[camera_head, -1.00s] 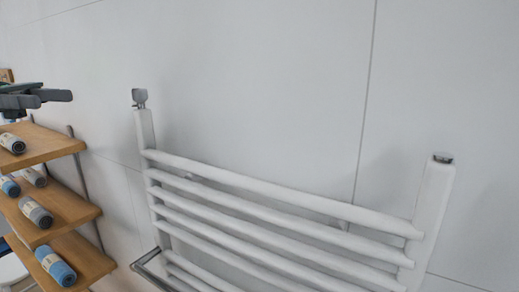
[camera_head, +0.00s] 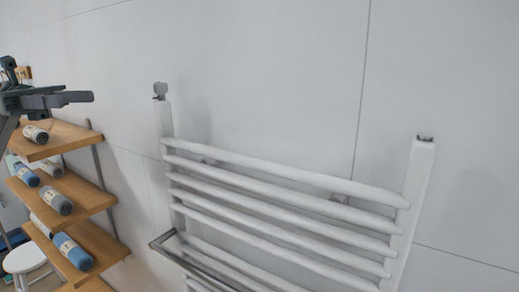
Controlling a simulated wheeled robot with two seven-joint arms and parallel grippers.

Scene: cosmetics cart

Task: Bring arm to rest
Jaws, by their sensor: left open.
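My left gripper (camera_head: 66,99) shows at the left edge of the head view. It is dark grey, points to the right and is held above the top wooden shelf. Its fingers are seen nearly side-on, and nothing shows between them. It is open. My right gripper is not in view.
A wooden shelf rack (camera_head: 70,139) at the left bears several rolled towels, among them a grey one (camera_head: 35,134) and a blue one (camera_head: 73,252). A white towel radiator (camera_head: 275,175) is on the wall. A white stool (camera_head: 24,259) stands lower left.

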